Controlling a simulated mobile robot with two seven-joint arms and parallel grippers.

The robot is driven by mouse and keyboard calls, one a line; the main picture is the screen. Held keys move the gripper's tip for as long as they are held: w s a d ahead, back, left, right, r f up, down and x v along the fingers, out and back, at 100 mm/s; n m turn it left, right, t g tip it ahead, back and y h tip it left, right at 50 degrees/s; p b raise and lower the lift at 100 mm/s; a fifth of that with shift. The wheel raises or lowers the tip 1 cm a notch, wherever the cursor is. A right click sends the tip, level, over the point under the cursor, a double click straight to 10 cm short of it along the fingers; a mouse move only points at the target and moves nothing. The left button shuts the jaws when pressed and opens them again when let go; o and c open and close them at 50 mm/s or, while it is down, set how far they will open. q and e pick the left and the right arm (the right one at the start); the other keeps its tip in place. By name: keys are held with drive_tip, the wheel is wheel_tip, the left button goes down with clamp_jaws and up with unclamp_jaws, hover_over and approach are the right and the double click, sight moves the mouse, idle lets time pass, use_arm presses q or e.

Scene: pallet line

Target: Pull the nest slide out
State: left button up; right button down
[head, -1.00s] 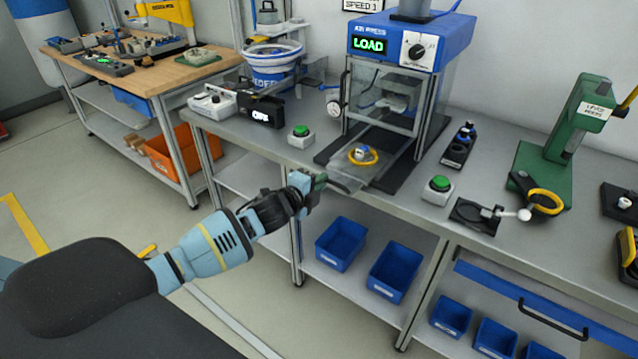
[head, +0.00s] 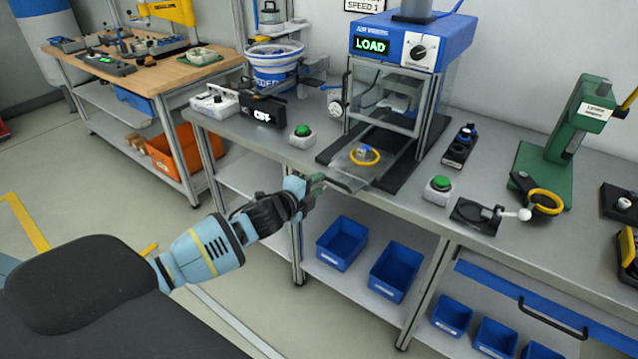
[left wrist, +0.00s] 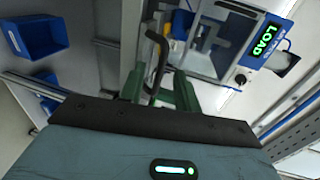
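The nest slide (head: 348,172) sticks out at the front of the blue-topped air press (head: 410,45), whose display reads LOAD. Firm contact cannot be made out. My right gripper is not in view.
Green-button boxes stand left (head: 301,136) and right (head: 438,189) of the slide. A green lever press (head: 570,130) is farther right. Blue bins (head: 341,243) sit on the shelf below. The floor in front of the bench is open.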

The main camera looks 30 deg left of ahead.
use_arm(q)
drive_tip(key=shift+v, duration=2.85)
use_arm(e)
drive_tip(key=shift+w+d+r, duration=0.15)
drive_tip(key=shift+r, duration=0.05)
use_arm(q)
drive_tip(key=s+d+f+n+g, duration=0.25)
drive_tip(key=s+d+f, duration=0.25)
drive_tip(key=s+f, duration=0.35)
drive_tip(key=s+d+f+n+g, duration=0.1)
drive_tip(key=s+d+f+n, duration=0.2)
drive_tip(key=s, duration=0.7)
drive_tip(key=s+d+f+n+g+p, duration=0.1)
drive_tip(key=s+d+f+n, duration=0.3)
drive_tip(key=s, duration=0.6)
drive_tip(key=s+d+f+n+g, duration=0.2)
drive_tip(key=s+f+n, duration=0.4)
drive_tip(key=s, duration=0.4)
drive_tip(key=shift+d+f+n+h+p, duration=0.3)
drive_tip(key=shift+d+f+n+p, duration=0.05)
drive_tip(key=shift+d+n, duration=0.45)
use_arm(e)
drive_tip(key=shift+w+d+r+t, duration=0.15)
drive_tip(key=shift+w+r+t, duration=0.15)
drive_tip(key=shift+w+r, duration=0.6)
use_arm(q)
drive_tip(key=shift+s, duration=0.1)
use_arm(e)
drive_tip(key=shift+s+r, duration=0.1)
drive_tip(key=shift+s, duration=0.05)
